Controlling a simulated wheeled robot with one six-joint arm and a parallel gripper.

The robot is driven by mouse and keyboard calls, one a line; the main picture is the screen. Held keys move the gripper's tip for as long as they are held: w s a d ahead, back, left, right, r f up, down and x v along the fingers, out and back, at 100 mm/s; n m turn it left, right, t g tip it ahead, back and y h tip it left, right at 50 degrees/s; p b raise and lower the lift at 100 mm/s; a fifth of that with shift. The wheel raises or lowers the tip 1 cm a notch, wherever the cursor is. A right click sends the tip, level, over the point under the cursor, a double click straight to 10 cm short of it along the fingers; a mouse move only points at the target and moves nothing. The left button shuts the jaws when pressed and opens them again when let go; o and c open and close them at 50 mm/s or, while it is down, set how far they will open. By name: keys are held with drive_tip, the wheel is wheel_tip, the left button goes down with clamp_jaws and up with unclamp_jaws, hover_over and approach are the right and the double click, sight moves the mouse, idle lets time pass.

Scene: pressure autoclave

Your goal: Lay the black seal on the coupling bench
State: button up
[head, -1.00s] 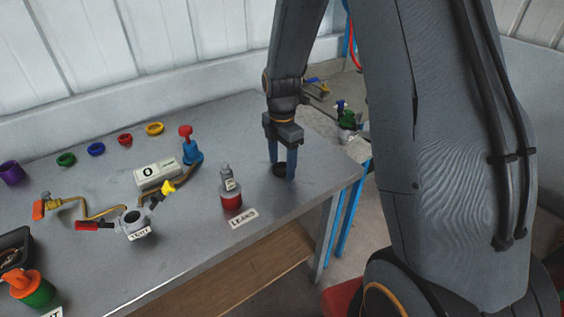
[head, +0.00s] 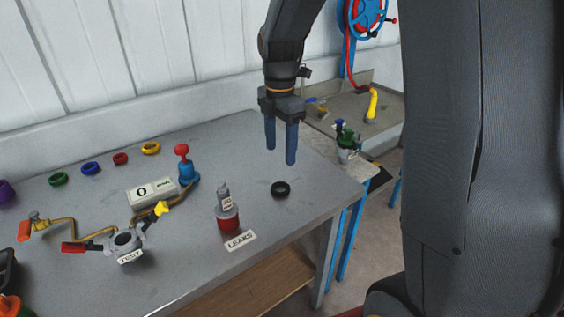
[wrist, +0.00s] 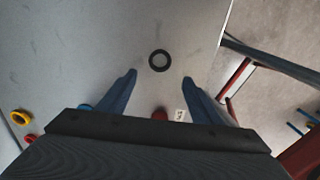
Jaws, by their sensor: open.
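The black seal (head: 281,189) is a small black ring lying flat on the grey coupling bench (head: 262,150), near its right end and behind the LEAKS label. It also shows in the wrist view (wrist: 160,61), beyond the fingertips and between their lines. My gripper (head: 281,157) is open and empty, its two blue fingers pointing down above the seal, with a gap between the fingertips and the ring. In the wrist view my gripper (wrist: 160,76) has its fingers spread wide apart, and nothing is between them.
A red-based grey bottle (head: 228,215) stands left of the seal by the LEAKS label (head: 241,240). Further left are a TEST fitting (head: 124,243), a gauge box (head: 152,191) and a blue-and-red pump (head: 186,167). Several coloured rings lie along the back. The surface around the seal is clear.

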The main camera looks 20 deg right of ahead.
drive_tip(key=s+f+m, duration=0.2)
drive_tip(key=s+m, duration=0.6)
drive_tip(key=m, duration=0.2)
drive_tip(key=s+f+m+t, duration=0.1)
drive_tip(key=s+f+m, duration=0.2)
drive_tip(key=s+m, duration=0.6)
drive_tip(key=m, duration=0.2)
drive_tip(key=shift+s+f+m, duration=0.15)
drive_tip(key=shift+f+m, duration=0.15)
